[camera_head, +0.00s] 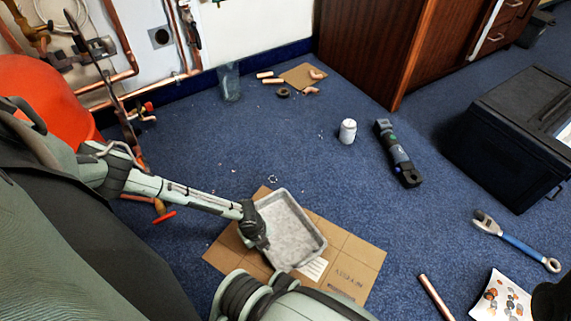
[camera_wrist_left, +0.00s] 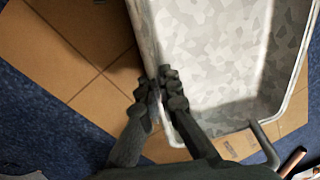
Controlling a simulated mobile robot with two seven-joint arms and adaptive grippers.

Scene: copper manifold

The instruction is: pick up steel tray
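The steel tray (camera_head: 322,243) is a grey, shallow, rectangular tray with a mottled floor. It is at the cardboard sheet (camera_head: 357,250) on the blue carpet; I cannot tell whether it touches the sheet. My left gripper (camera_head: 262,243) is at the tray's left side. In the left wrist view, the left gripper's fingers (camera_wrist_left: 168,88) close on the tray's side wall, one outside and one inside. The tray (camera_wrist_left: 215,60) fills much of that view and looks empty. The fingers hide part of the wall.
A white can (camera_head: 347,131) and a dark power tool (camera_head: 398,153) stand and lie beyond the tray. A black case (camera_head: 510,135), a blue-handled wrench (camera_head: 517,242) and a copper pipe (camera_head: 436,297) are at the right. Copper pipework (camera_head: 125,45) lines the left wall.

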